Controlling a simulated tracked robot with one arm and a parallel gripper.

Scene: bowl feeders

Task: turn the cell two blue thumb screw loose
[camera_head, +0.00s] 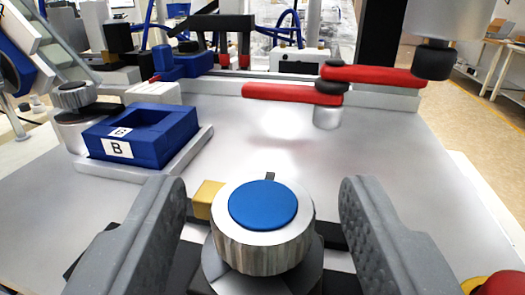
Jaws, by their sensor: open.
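The blue thumb screw (263,205) is a silver knurled knob with a blue round cap, upright at the front middle of the metal plate. My gripper (265,215) is open, with one grey finger on each side of the knob. Gaps show between both fingers and the knob, so neither visibly touches it. A brass-coloured block (206,199) sits just left of the knob. The lower part of the screw's mount is partly hidden behind the knob and fingers.
A blue box marked B (151,152) stands at left, beside a silver knurled knob (73,96). Red bars (293,94) on a silver post stand at the back right. A red button (500,284) is at the lower right corner. The middle plate (275,145) is clear.

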